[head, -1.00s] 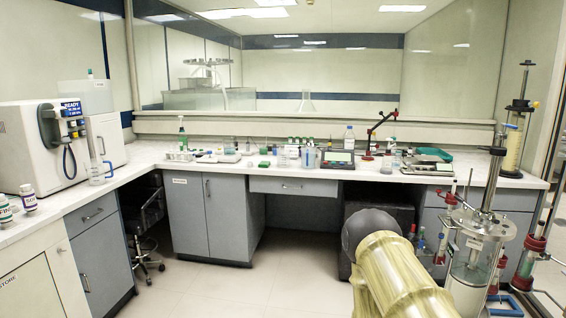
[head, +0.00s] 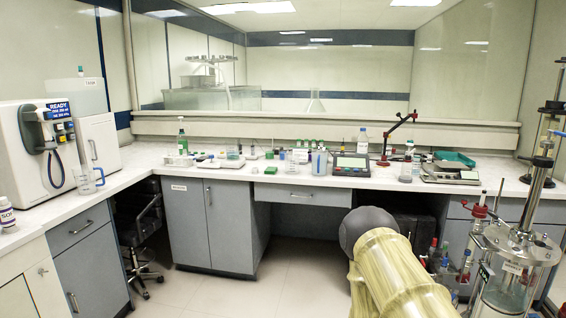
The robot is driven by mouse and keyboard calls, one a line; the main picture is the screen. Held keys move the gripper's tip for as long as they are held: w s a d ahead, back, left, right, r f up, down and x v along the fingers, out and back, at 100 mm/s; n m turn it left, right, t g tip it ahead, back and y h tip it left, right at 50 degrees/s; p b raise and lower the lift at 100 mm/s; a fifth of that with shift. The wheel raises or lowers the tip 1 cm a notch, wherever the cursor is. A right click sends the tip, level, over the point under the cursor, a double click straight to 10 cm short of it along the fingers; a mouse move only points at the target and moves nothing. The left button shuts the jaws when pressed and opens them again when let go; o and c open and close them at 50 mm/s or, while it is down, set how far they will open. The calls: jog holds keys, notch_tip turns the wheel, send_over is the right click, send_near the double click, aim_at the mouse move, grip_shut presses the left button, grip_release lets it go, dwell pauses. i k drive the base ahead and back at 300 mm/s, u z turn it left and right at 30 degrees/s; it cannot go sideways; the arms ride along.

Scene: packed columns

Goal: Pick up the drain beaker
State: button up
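I cannot tell for sure which vessel is the drain beaker. A clear jug-like beaker with a handle (head: 86,180) stands upright on the left counter, in front of the white instrument. Small clear beakers stand on the back bench, one left of centre (head: 233,152) and one near the middle (head: 301,155). A bluish vessel (head: 319,161) stands beside the middle one. A glass column (head: 508,285) stands at the lower right, its base cut off by the frame. My gripper is out of view; only my arm shows at the bottom right of centre.
The white bench (head: 217,173) runs along the back and left, crowded with small bottles, a dark-screened device (head: 350,165) and a balance (head: 451,174). A stool (head: 140,245) sits under the corner. The floor (head: 265,285) in the middle is clear.

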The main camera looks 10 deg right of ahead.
aim_at(291, 159)
jog(key=i, duration=1.7)
